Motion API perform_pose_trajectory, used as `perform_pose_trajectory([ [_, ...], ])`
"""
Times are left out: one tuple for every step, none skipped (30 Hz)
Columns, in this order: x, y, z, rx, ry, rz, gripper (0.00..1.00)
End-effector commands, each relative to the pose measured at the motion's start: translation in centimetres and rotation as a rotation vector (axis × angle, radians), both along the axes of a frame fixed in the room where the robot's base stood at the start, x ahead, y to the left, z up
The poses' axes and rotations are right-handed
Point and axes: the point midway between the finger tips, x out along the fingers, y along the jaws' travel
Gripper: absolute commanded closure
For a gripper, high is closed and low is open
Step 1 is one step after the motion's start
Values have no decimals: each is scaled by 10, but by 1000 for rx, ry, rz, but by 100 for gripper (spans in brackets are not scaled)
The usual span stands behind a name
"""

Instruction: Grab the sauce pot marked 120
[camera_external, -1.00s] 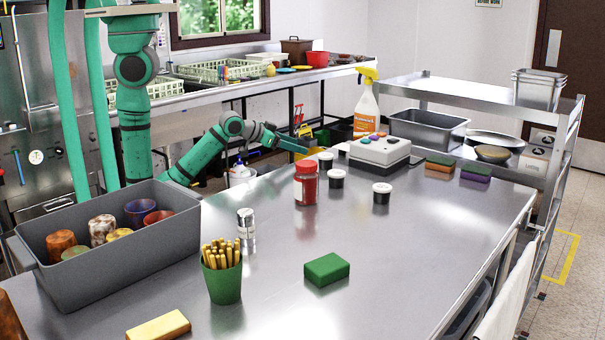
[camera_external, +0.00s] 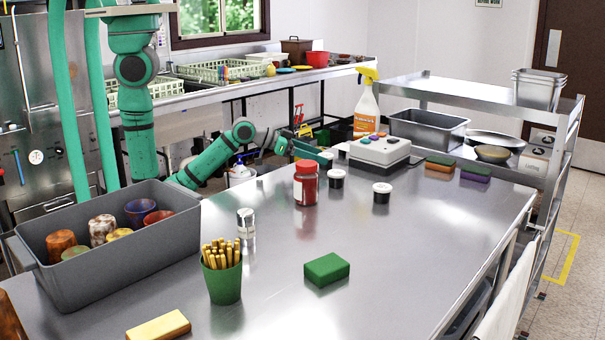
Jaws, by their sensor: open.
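Two sauce pots with dark bodies and white lids show on the steel table: one (camera_external: 336,179) beside the red-lidded jar and one (camera_external: 382,194) nearer the camera. No number can be read on either. My gripper (camera_external: 321,157) is open at the table's far edge, low, just behind the first of these pots. A third pot, seen there earlier, is now hidden by my gripper's fingers or beside them. I cannot tell whether the fingers are around it or touch it.
A red jar (camera_external: 306,184) stands close in front of my gripper. A grey control box (camera_external: 380,150) with buttons and a spray bottle (camera_external: 367,103) are to the right. The table's middle right is clear.

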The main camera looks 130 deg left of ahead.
Motion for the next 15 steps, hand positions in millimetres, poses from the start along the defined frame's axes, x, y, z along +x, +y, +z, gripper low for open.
perform_pose_trajectory([
  [4, 7, -2, 0, 0, 2, 40],
  [7, 11, -4, 0, 0, 2, 40],
  [10, 15, -5, 1, 0, 2, 40],
  [13, 17, -7, 1, 0, 1, 40],
  [15, 19, -8, 1, 0, 1, 40],
  [17, 22, -10, 0, 0, 1, 40],
  [18, 24, -11, 0, 0, 1, 40],
  [19, 25, -12, 0, 0, 1, 40],
  [20, 26, -12, 1, 0, 1, 40],
  [21, 27, -12, 1, 0, 2, 40],
  [21, 27, -12, 1, 0, 1, 40],
  [21, 27, -13, 1, 0, 1, 40],
  [21, 27, -13, 1, 0, 1, 40],
  [21, 27, -13, 1, 0, 1, 40],
  [21, 27, -13, 1, 0, 1, 40],
])
